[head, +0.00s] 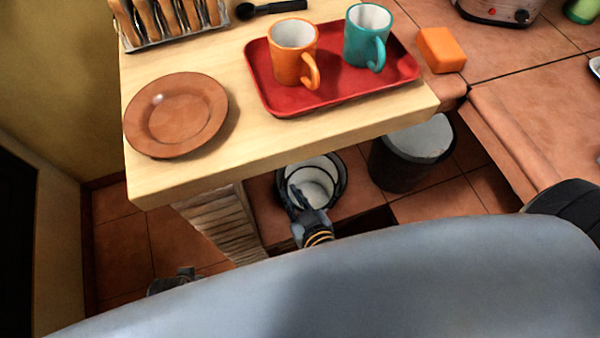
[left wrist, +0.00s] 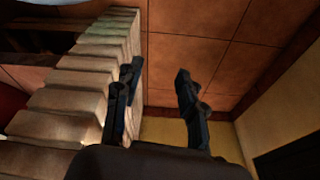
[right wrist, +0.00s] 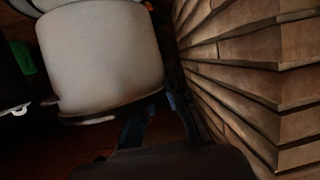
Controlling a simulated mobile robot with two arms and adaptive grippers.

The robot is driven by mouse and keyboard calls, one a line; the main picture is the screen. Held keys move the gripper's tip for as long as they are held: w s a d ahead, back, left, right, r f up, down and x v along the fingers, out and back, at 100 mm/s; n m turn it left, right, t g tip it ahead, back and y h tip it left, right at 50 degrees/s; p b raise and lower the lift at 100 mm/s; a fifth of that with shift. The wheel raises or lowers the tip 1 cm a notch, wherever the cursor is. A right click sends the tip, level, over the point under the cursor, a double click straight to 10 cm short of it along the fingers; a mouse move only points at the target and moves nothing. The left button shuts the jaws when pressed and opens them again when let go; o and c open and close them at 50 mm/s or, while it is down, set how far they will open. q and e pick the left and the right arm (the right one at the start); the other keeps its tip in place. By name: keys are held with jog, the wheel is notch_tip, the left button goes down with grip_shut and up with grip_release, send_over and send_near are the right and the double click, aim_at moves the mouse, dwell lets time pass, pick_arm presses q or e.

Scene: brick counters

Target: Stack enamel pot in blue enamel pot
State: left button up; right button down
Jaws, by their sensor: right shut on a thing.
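A pot (head: 318,184), white inside with a dark rim, is below the counter in the head view. A second dark ring shows around it; I cannot tell whether this is the blue enamel pot or part of the same pot. In the right wrist view a cream-white pot (right wrist: 102,50) with a dark rim fills the upper left. My right gripper (head: 296,196) is shut on the pot's near left rim; its fingers (right wrist: 160,120) are dim in the wrist view. My left gripper (left wrist: 157,72) is open and empty, low beside the brick counter's base.
The wooden counter (head: 225,152) overhangs the pot. It carries a brown plate (head: 177,114) and a red tray (head: 345,93) with orange and teal mugs. A dark bin-like vessel (head: 392,170) stands right of the pot. Stepped bricks (right wrist: 255,75) are close beside my right gripper.

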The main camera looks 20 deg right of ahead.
aim_at(296, 179)
jog(key=w, duration=0.2)
jog(key=w+d+f, duration=0.2)
jog(key=w, duration=0.1)
jog(key=shift+w+d+f, duration=0.2)
jog(key=shift+w+f, duration=0.05)
jog(key=shift+w, duration=0.05)
pick_arm(q)
jog(key=w+b+v, duration=0.3)
jog(key=b+v, duration=0.1)
jog(key=v, duration=0.9)
jog(key=shift+r+t, duration=0.4)
jog(key=shift+r, duration=0.15)
pick_arm(e)
jog(key=w+d+f, duration=0.2)
jog(key=w+f, duration=0.2)
jog(key=f, duration=0.5)
jog(key=shift+w, duration=0.35)
pick_arm(q)
jog(key=shift+s, duration=0.1)
pick_arm(e)
jog(key=shift+f, duration=0.15)
pick_arm(q)
jog(key=shift+s+r+b, duration=0.15)
jog(key=shift+s+b, duration=0.1)
jog(key=shift+b, duration=0.55)
pick_arm(e)
jog(key=shift+f, duration=0.6)
